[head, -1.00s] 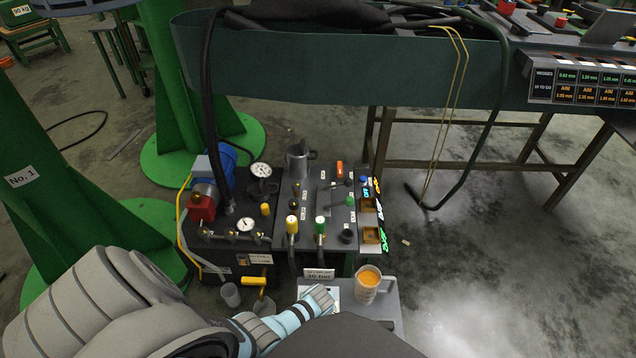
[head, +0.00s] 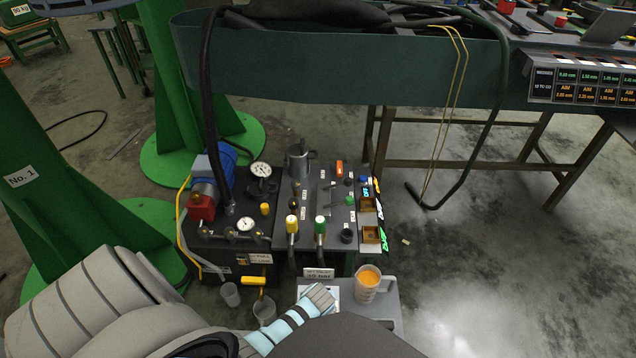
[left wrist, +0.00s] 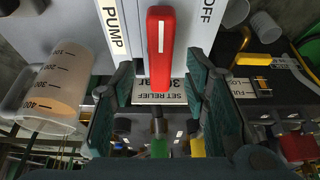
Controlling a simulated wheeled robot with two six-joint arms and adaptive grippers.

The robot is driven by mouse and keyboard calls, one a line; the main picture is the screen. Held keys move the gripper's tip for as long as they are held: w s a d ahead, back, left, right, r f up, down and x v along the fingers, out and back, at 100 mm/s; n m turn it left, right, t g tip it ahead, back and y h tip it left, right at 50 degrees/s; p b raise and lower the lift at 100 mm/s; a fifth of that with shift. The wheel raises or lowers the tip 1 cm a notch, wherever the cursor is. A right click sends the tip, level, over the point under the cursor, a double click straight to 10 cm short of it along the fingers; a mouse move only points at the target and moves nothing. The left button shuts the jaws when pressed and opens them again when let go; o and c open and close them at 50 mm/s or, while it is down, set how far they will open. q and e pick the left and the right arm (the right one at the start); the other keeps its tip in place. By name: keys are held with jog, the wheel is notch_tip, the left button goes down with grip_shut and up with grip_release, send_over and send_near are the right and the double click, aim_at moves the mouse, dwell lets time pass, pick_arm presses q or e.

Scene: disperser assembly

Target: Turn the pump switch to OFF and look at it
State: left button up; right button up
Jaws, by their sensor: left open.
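The red pump switch (left wrist: 160,50) with a white line shows in the left wrist view, its bar nearly upright in the picture. It stands between the PUMP label (left wrist: 112,30) on the left and the OFF label (left wrist: 208,12) on the right. My left gripper (left wrist: 162,72) is open, with its teal fingers on either side of the lower part of the switch. I cannot tell whether a finger touches it. In the head view my left gripper (head: 318,298) is over the light plate in front of the pump unit and hides the switch. My right gripper is not in view.
A jug of orange liquid (head: 367,284) stands close to the right of my left gripper. Small clear cups (head: 230,294) stand to its left. The SET RELIEF sign (head: 318,273) and the valve panel (head: 262,235) lie just beyond.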

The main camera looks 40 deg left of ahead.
pick_arm(q)
jog(key=v, duration=0.4)
jog(key=shift+s+r, duration=0.1)
jog(key=shift+r, duration=0.05)
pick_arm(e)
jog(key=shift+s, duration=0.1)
pick_arm(q)
jog(key=s+a+f+m+g+h, duration=0.1)
jog(key=s+f+m, duration=0.3)
jog(key=s, duration=0.5)
jog(key=s+f+m, duration=0.1)
jog(key=s+f, duration=0.5)
jog(key=s, duration=0.2)
jog(key=s+a+f+m+g+h, duration=0.1)
jog(key=s+f+m, duration=0.2)
jog(key=s+f, duration=0.45)
jog(key=s+r+p, duration=0.2)
jog(key=r+p, duration=0.5)
jog(key=r, duration=0.1)
jog(key=s+d+r+p, duration=0.1)
jog(key=s+r+p, duration=0.1)
jog(key=r+p, duration=0.6)
jog(key=shift+s+r, duration=0.2)
jog(key=shift+s, duration=0.1)
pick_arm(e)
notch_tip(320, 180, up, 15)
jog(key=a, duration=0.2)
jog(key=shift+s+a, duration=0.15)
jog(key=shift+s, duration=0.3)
